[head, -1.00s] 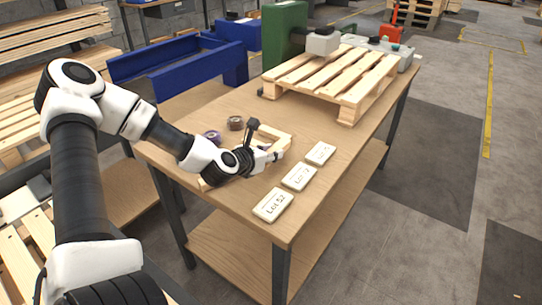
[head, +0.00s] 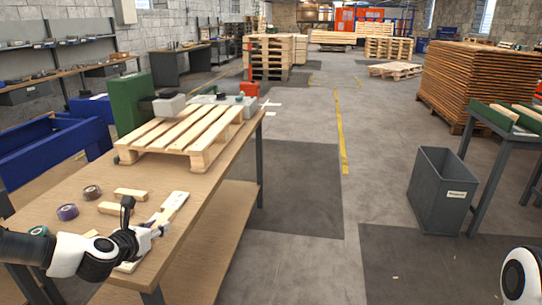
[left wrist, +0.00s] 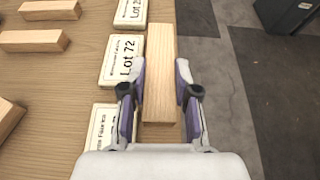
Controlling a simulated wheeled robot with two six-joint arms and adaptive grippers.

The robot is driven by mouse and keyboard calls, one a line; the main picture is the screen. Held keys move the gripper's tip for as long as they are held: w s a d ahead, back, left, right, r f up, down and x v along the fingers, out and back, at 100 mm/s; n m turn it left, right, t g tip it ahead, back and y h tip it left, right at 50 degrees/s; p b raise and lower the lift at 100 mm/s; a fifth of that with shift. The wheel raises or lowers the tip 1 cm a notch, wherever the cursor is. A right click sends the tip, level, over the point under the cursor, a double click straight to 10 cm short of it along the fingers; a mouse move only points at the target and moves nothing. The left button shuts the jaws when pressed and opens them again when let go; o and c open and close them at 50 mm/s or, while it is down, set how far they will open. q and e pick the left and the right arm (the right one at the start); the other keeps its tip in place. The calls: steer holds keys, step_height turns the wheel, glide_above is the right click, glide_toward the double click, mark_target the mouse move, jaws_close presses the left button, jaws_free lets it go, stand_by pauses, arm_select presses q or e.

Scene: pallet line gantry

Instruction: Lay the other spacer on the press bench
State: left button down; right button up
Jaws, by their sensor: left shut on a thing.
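My left gripper (head: 156,231) is low over the front of the wooden workbench (head: 215,190). In the left wrist view its fingers (left wrist: 158,95) are shut on a pale wooden spacer block (left wrist: 158,60), which points away between them. The block overlaps the bench's right edge and lies beside the white lot cards (left wrist: 122,60); I cannot tell if it is lifted. More wooden blocks lie to the left (left wrist: 33,41). A bench with a green top (head: 490,113) stands at the right with wooden pieces on it; I cannot tell if it is the press bench. My right gripper is out of view.
A slatted pallet (head: 180,132) and a green machine (head: 135,102) occupy the workbench's far end. Tape rolls (head: 67,212) lie at its left. A grey bin (head: 440,190) stands by the right bench, near stacked brown boards (head: 470,80). The floor between is open.

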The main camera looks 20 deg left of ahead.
arm_select(q)
steer(key=shift+s+d+f+p, duration=0.15)
steer(key=shift+s+f+p, duration=0.15)
steer(key=shift+p, duration=0.15)
steer(key=d+p, duration=0.1)
steer(key=d+f+m+h+p, duration=0.1)
steer(key=shift+s+d+f+h+p, duration=0.15)
steer(key=shift+s+f+h+p, duration=0.15)
steer(key=shift+s+p, duration=0.05)
steer(key=s+d+m+g+h+p, duration=0.2)
steer(key=s+d+m+g+h, duration=0.1)
steer(key=d, duration=0.9)
steer(key=s+d+r+m+g+h+p, duration=0.1)
steer(key=s+d+m+h, duration=0.3)
steer(key=d+m+h, duration=0.4)
steer(key=d+g+p, duration=0.1)
steer(key=d, duration=0.4)
steer(key=shift+s+d+r+g, duration=0.15)
steer(key=shift+s+d+g, duration=0.1)
steer(key=shift+s+g, duration=0.15)
